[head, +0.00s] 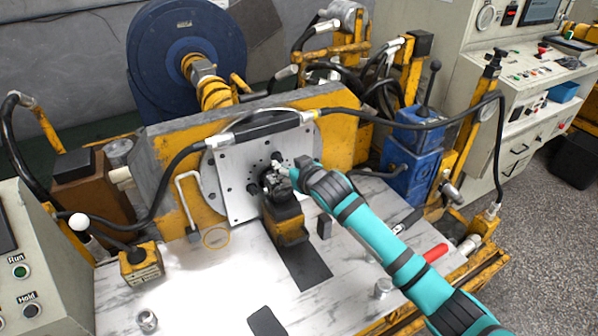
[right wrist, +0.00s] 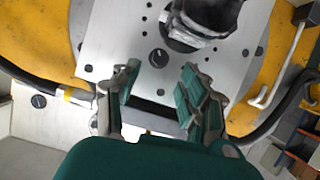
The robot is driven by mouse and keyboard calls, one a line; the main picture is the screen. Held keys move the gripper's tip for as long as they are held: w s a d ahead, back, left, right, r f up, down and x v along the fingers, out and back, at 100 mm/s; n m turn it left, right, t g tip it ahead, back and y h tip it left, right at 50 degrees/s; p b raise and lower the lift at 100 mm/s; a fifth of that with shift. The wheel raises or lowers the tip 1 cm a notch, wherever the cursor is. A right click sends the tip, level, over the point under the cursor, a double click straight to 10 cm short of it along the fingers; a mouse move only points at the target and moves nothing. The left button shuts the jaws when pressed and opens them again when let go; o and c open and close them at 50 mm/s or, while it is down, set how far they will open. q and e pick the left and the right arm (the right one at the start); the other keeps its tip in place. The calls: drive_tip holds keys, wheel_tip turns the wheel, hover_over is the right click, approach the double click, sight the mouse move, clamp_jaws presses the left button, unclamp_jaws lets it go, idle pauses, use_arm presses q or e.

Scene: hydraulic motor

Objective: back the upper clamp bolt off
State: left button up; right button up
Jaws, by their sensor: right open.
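The motor, a black body (head: 275,188), sits against the upright grey mounting plate (head: 235,190). It also shows at the top edge of the right wrist view (right wrist: 208,22). In that view a dark round bolt head (right wrist: 158,58) stands out from the plate beside the motor, just beyond my fingertips; it looks like the upper clamp bolt. My right gripper (head: 284,172) is at the upper right of the motor. Its fingers (right wrist: 160,88) are apart, with nothing between them. The gripper hides part of the plate and bolt area in the head view. My left gripper is out of view.
A black hose (head: 355,116) arches over the plate and the yellow frame (head: 175,150). A bent grey handle (head: 187,200) stands left of the plate. A red-handled tool (head: 435,252) lies right on the pale table (head: 200,290). The front left table is mostly clear.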

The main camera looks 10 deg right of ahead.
drive_tip(key=v, duration=0.7)
drive_tip(key=shift+f, duration=0.15)
